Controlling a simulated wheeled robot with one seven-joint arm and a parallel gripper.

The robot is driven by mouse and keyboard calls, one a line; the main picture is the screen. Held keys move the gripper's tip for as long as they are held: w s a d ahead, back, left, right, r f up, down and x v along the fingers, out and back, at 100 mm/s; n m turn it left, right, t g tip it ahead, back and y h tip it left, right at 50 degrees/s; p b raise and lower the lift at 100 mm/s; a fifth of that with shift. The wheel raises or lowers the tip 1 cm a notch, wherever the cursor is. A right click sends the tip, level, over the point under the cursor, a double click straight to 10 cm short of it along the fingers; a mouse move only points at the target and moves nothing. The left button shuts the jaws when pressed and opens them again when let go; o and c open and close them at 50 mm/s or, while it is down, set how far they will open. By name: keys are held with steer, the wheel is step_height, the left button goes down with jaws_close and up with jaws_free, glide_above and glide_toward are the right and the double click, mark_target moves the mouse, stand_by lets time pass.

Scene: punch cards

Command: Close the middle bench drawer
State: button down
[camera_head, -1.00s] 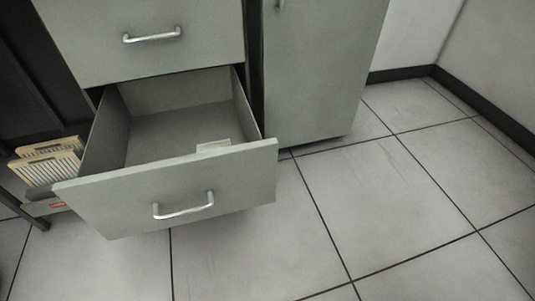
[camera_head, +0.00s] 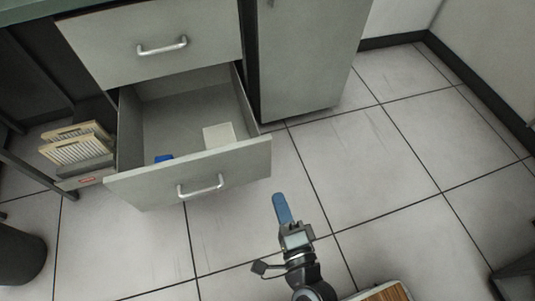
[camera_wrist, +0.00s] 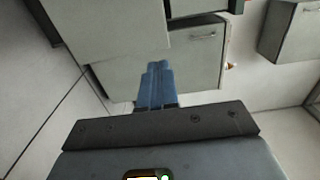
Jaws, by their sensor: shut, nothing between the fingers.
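The open drawer (camera_head: 190,176) is grey with a silver bar handle (camera_head: 200,187) and stands pulled out below a shut drawer (camera_head: 150,44). Inside it lie a white block (camera_head: 219,136) and a small blue thing (camera_head: 163,158). My gripper (camera_head: 281,208) has blue fingers, is shut and empty, and is in front of the drawer, to the right of its front in the head view. It appears apart from the drawer. In the wrist view my gripper (camera_wrist: 157,72) points toward grey cabinet fronts; I cannot tell for certain which front is the open drawer.
A cabinet door (camera_head: 305,60) is to the right of the drawers. A box of cream cards (camera_head: 78,147) stands left of the open drawer. A dark round bin (camera_head: 18,255) is at the lower left. Tiled floor (camera_head: 390,180) is clear at the right.

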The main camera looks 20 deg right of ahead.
mark_target(259, 146)
steer(key=w, duration=0.9)
steer(key=w+b, duration=0.1)
steer(key=w, duration=0.4)
steer(key=shift+d, duration=0.25)
steer(key=w+d+b, duration=0.1)
steer(key=w+b, duration=1.3)
steer(key=w, duration=1.6)
steer(key=shift+w+r, duration=0.2)
steer(key=shift+w, duration=0.2)
steer(key=shift+d, duration=0.1)
